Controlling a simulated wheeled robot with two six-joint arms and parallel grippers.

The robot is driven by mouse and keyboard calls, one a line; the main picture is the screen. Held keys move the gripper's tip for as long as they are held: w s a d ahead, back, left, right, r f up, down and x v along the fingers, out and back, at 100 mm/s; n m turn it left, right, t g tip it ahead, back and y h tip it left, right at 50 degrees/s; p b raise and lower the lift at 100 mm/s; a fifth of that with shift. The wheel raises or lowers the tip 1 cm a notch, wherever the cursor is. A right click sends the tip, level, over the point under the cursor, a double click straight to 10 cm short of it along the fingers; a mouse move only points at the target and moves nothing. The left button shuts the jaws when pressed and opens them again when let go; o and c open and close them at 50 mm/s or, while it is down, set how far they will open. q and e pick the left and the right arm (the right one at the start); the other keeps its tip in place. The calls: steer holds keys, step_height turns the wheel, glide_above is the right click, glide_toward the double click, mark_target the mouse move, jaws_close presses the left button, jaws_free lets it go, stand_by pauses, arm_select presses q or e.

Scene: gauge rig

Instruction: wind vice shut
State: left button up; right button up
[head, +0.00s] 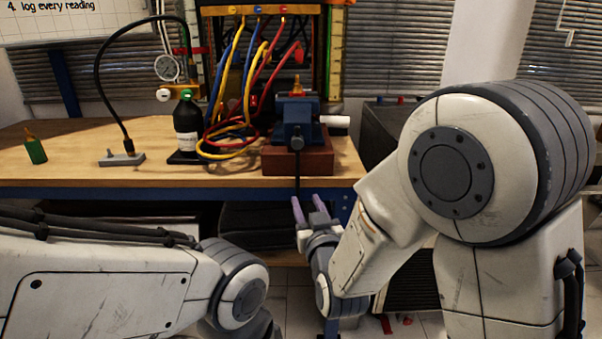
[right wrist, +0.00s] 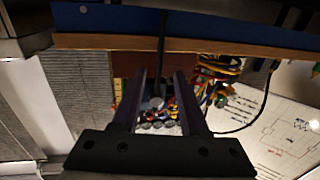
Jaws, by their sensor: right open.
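The blue vice (head: 297,112) stands on a red-brown block (head: 282,160) at the bench's front edge. A small brass piece (head: 297,86) shows at its top; whether the jaws touch it, I cannot tell. A dark handle bar (head: 297,172) hangs down from the vice's front past the bench edge. My right gripper (head: 308,203) is open, its purple fingers just below the bar's lower end. In the right wrist view the dark bar (right wrist: 162,45) appears between the open fingers (right wrist: 160,78); contact cannot be made out. My left arm shows at lower left; its gripper is out of view.
Blue, yellow and red cables (head: 235,100) loop down beside the vice. A black bottle (head: 187,122), a lamp-like stand (head: 122,158) and a green container (head: 35,150) stand further left. A white roll (head: 335,121) lies right of the vice. The bench's front edge (head: 170,182) is close.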

mark_target(298, 182)
steer(key=w, duration=0.2)
steer(key=w+a, duration=0.1)
steer(key=w, duration=0.2)
steer(key=w+b, duration=0.1)
steer(key=w, duration=0.2)
steer(key=shift+a, duration=0.3)
jaws_close()
stand_by(0.9)
steer(key=shift+d, duration=0.2)
steer(key=shift+a, duration=0.15)
